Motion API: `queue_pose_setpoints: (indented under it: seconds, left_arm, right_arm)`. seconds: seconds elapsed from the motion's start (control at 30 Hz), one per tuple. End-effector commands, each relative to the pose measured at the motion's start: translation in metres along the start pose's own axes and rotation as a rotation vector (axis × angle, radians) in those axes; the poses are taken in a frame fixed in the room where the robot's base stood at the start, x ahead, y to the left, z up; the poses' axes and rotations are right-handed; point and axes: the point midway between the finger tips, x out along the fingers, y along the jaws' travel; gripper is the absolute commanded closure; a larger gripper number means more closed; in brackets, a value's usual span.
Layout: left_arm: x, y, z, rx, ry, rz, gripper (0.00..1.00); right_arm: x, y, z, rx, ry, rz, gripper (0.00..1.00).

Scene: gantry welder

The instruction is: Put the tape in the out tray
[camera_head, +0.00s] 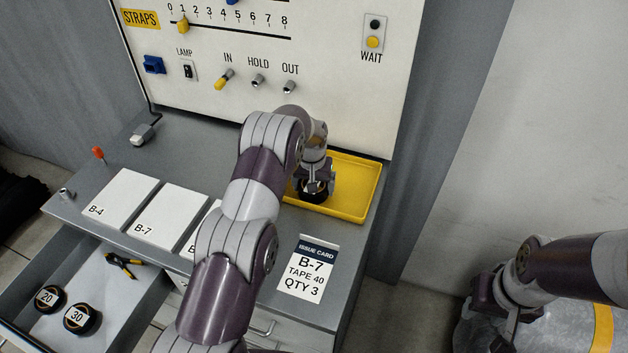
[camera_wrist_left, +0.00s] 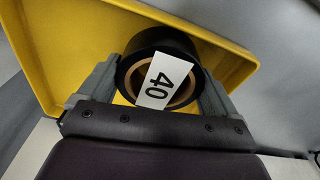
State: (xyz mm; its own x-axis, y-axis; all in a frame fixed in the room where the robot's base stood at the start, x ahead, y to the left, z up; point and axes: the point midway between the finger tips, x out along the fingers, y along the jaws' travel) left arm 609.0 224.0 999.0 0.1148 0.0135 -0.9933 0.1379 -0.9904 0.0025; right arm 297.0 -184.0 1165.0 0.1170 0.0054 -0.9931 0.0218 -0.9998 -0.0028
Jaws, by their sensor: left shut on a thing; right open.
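A black tape roll with a white "40" label (camera_wrist_left: 155,82) is between the fingers of my left gripper (camera_wrist_left: 150,95) in the left wrist view. The left gripper is shut on it. In the head view the left gripper (camera_head: 316,185) points down over the yellow tray (camera_head: 357,200), with the dark tape low inside the tray's outline. I cannot tell whether the tape touches the tray floor. The yellow tray also shows behind the tape in the left wrist view (camera_wrist_left: 75,35). My right gripper (camera_head: 488,318) is at the lower right, away from the bench, open and empty.
An open drawer (camera_head: 120,300) holds tape rolls marked 20 (camera_head: 49,298) and 30 (camera_head: 80,318) and a yellow-black tool (camera_head: 123,264). White cards B-4 (camera_head: 120,200) and B-7 (camera_head: 165,215) and an issue card (camera_head: 308,270) lie on the bench. The switch panel (camera_head: 330,100) stands behind.

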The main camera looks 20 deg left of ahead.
Motion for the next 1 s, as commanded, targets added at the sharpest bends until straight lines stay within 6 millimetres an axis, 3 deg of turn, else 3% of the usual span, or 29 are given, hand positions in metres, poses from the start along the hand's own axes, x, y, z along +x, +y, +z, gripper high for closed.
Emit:
queue_pose_setpoints:
  seconds: [0.03, 0.37, 0.4, 0.43, 0.77, 1.0]
  left_arm:
    - [0.002, 0.000, 0.000, 0.000, 0.001, 0.000, 0.42]
    - [0.010, 0.001, 0.001, 0.000, 0.003, 0.001, 0.42]
    - [0.010, 0.001, 0.001, 0.000, 0.003, 0.001, 0.02]
    - [0.009, 0.001, 0.001, 0.000, 0.003, 0.001, 0.00]
    - [0.002, 0.001, 0.000, 0.000, 0.005, 0.001, 0.00]
    - [-0.045, 0.001, 0.000, 0.000, 0.008, 0.000, 0.00]
  right_arm:
    - [-0.006, 0.000, -0.001, 0.000, 0.000, 0.000, 0.57]
    - [-0.001, 0.000, 0.000, 0.000, -0.001, 0.000, 0.57]
    - [-0.001, 0.000, 0.000, 0.000, -0.001, 0.000, 0.57]
    - [-0.002, 0.000, 0.000, 0.000, -0.001, 0.000, 0.57]
    - [-0.001, 0.000, 0.000, 0.000, 0.000, 0.000, 0.57]
    - [0.016, 0.000, 0.002, 0.000, -0.001, 0.000, 0.57]
